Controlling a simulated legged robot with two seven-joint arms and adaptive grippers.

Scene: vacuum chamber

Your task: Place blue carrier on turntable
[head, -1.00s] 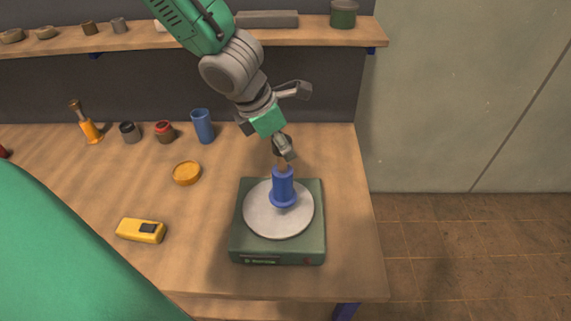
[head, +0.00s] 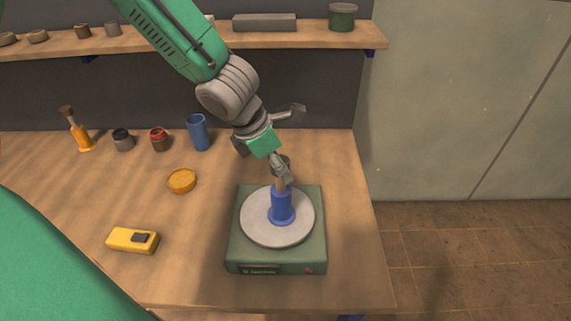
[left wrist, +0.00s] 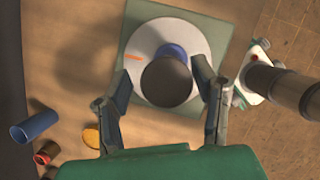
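The blue carrier (head: 281,207) stands upright over the middle of the round grey plate of the turntable (head: 249,216), which has a dark green square base. Whether its foot touches the plate is hard to tell. It has a brown stem and a dark round top. In the left wrist view the dark top (left wrist: 167,82) hides most of the blue foot (left wrist: 172,50). My right gripper is not in view.
On the table left of the turntable are an orange dish (head: 181,181) and a yellow device (head: 132,240). A shelf (head: 300,40) runs above. The table's right edge is close to the turntable.

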